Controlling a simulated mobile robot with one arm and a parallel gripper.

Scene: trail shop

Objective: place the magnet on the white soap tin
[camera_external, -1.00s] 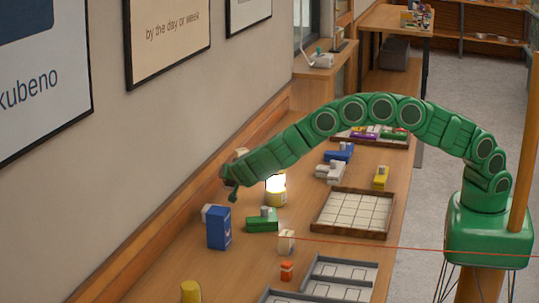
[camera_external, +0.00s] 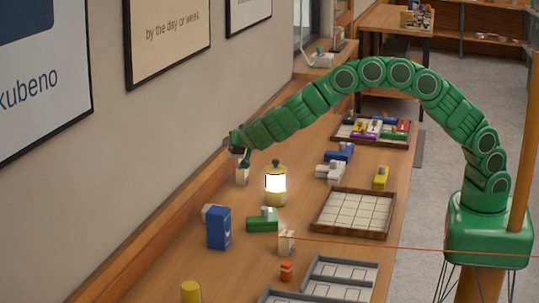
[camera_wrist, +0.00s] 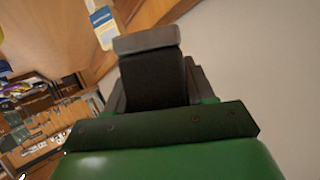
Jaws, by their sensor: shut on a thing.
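My gripper (camera_external: 243,158) is at the far left end of my arm, near the wall, above the counter. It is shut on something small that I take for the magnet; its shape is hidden. A grey block (camera_wrist: 147,40) shows at the end of the dark jaw in the wrist view, but I cannot tell whether it is held or part of the jaw. A pale upright block (camera_external: 242,174) is just below the gripper; I cannot tell if they touch. I cannot tell for sure which pale thing is the white soap tin; a whitish piece (camera_external: 330,172) lies beyond the lantern.
A lit yellow lantern (camera_external: 275,196) stands right of my gripper. A blue box (camera_external: 219,228), a green block (camera_external: 262,222) and a small cream box (camera_external: 286,243) stand nearer. A gridded wooden tray (camera_external: 353,213) and a grey divided tray (camera_external: 340,277) lie to the right.

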